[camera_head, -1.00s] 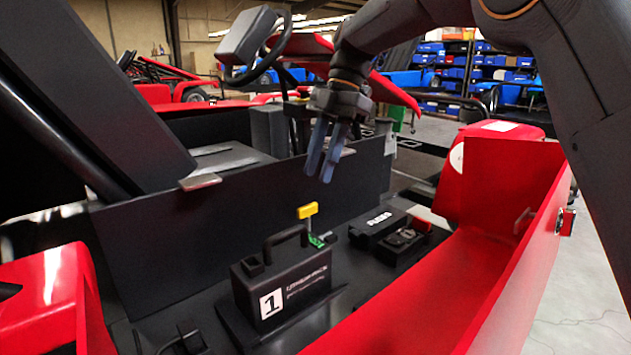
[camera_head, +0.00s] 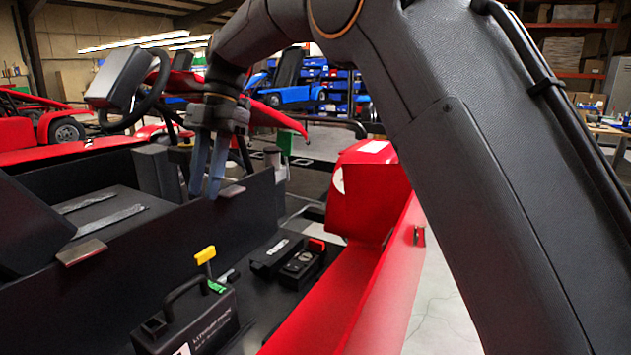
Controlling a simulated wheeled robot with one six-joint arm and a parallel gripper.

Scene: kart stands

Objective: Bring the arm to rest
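My arm reaches in from the right side of the picture and curves over to the upper left. My gripper (camera_head: 205,188) hangs from it, pointing down, with two blue-grey fingers. The fingers are a little apart with nothing visible between them. It is near the top edge of the black side panel (camera_head: 130,245) of the red and black kart. It is well above the kart's floor.
Below in the kart are a black battery-like box (camera_head: 190,322) with a handle, a yellow-topped lever (camera_head: 205,256) and a black module (camera_head: 300,264). A red side wall (camera_head: 345,305) runs along the right. A steering wheel (camera_head: 152,90) stands behind on the left.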

